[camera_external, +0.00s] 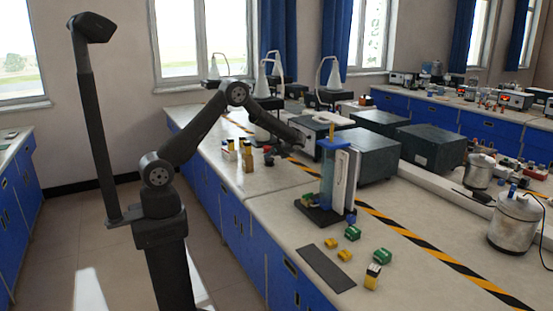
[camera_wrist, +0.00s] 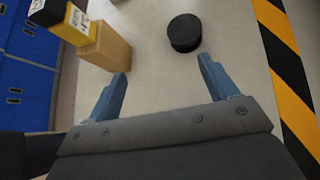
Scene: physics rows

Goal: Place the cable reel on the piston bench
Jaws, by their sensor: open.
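A round black disc-like piece (camera_wrist: 184,33), which looks like the cable reel, lies on the pale bench top in the wrist view. It is beyond my fingertips, toward the right finger. My gripper (camera_wrist: 163,85) is open, with nothing between its blue fingers. In the external view my arm reaches over the bench; its fingers are too small to make out. A stand with a clear blue upright cylinder (camera_external: 327,180) on a black base (camera_external: 321,216), apparently the piston bench, stands nearer the camera than my gripper. I cannot identify the reel surely in the external view.
A tan block (camera_wrist: 106,47) and a yellow-and-black piece (camera_wrist: 72,22) stand left of the reel. Dark boxes (camera_external: 364,151) stand behind the piston stand. Small green and yellow parts (camera_external: 345,255) and a dark mat (camera_external: 326,268) lie in front. Striped tape (camera_wrist: 281,55) runs along the right.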

